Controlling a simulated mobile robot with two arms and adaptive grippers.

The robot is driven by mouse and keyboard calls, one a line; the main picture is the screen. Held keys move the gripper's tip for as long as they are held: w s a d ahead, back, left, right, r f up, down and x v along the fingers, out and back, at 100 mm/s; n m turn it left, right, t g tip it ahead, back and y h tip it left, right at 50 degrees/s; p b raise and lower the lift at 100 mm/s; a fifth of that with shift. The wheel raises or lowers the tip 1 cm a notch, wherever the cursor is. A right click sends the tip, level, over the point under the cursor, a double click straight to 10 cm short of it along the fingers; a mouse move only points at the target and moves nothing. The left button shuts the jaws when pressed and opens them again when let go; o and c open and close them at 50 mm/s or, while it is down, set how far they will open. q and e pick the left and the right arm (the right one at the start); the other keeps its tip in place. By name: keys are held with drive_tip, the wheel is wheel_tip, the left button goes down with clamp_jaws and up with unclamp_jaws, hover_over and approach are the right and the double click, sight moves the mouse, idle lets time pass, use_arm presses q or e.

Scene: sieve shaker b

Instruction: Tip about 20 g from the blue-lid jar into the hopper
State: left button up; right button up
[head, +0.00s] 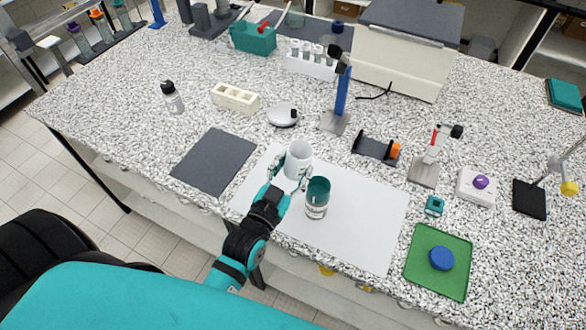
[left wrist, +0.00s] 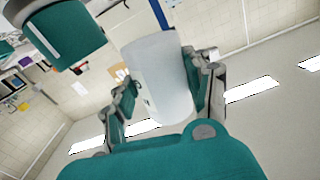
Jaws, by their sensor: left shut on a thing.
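My left gripper (head: 289,176) is shut on a white open jar (head: 298,158), with a finger on each side of it. The jar looks close to upright, and its contents cannot be made out. In the left wrist view the jar (left wrist: 160,78) sits between the fingers (left wrist: 163,100). The blue lid (head: 441,258) lies apart on a green mat (head: 424,278). My right gripper is not in view.
A white sheet (head: 365,235) lies under the vessel. A dark grey mat (head: 213,161) is to the left. A round silver dish (head: 282,115), a blue stand (head: 342,95) and a black holder (head: 375,150) stand behind. The sheet's right part is clear.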

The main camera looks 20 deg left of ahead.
use_arm(q)
drive_tip(key=shift+d+r+m, duration=0.15)
drive_tip(key=shift+m, duration=1.05)
drive_tip(key=shift+d+r+m+b, duration=0.25)
drive_tip(key=shift+m+b, duration=0.25)
drive_tip(key=shift+m, duration=0.5)
drive_tip(key=shift+a+f+m, duration=0.1)
drive_tip(key=shift+m, duration=0.4)
drive_tip(key=shift+a+m+b, duration=0.2)
drive_tip(key=shift+m+b, duration=0.4)
drive_tip(key=shift+m, duration=0.2)
drive_tip(key=shift+m+b, duration=0.65)
drive_tip(key=shift+m, duration=0.25)
drive_tip(key=shift+f+m+b, duration=0.15)
drive_tip(key=shift+m+b, duration=0.35)
drive_tip(key=shift+m, duration=0.2)
drive_tip(key=shift+f+m+b, duration=0.3)
drive_tip(key=shift+m+b, duration=0.7)
drive_tip(key=shift+m, duration=0.3)
drive_tip(key=shift+r+p, duration=0.2)
drive_tip(key=shift+p, duration=0.15)
drive_tip(key=shift+d+r+m+p, duration=0.25)
drive_tip(key=shift+m+p, duration=0.3)
drive_tip(key=shift+m, duration=0.25)
drive_tip(key=shift+d+r+m+p, duration=0.1)
drive_tip(key=shift+r+m+p, duration=0.1)
drive_tip(key=shift+m+p, duration=0.5)
